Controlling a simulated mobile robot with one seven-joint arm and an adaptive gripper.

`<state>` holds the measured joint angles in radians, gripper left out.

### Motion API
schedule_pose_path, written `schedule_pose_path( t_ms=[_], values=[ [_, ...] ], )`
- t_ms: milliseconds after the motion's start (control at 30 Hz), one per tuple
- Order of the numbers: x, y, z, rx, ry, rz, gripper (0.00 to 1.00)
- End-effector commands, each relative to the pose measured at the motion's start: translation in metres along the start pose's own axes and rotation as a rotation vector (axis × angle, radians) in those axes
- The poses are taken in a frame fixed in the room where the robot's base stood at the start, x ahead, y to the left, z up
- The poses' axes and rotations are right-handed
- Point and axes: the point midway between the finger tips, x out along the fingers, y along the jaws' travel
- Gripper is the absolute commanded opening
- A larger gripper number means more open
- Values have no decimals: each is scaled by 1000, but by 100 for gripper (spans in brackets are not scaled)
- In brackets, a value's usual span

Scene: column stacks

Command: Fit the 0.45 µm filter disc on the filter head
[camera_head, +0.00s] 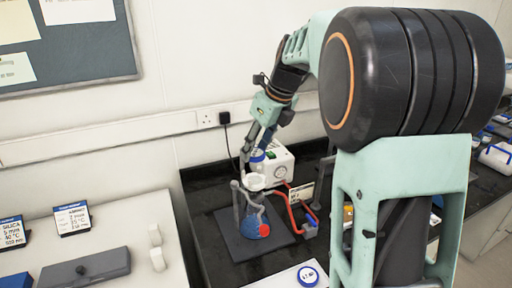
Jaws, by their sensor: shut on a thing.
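The filter head (254,182) looks like a pale round top on a clamped flask (253,226) with blue liquid, on a dark base plate. My gripper (247,158) points down just above and slightly left of the filter head. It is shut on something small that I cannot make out. I cannot tell whether this thing touches the filter head. A white round item with a blue ring (308,275) and small print lies on the white surface at the bottom. I cannot read its print, so I cannot tell which is the 0.45 µm disc.
A white pump box (279,161) stands behind the flask, with a red tube (291,207) running on the right.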

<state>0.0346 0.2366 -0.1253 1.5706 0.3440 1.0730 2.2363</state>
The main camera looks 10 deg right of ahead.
Motion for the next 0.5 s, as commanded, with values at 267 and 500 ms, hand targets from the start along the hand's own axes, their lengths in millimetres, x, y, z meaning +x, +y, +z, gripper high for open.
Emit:
schedule_pose_path(
  t_ms=[267,500],
  values=[
    [15,0,-6,0,0,0,28],
    [34,0,-14,0,0,0,28]
  ],
)
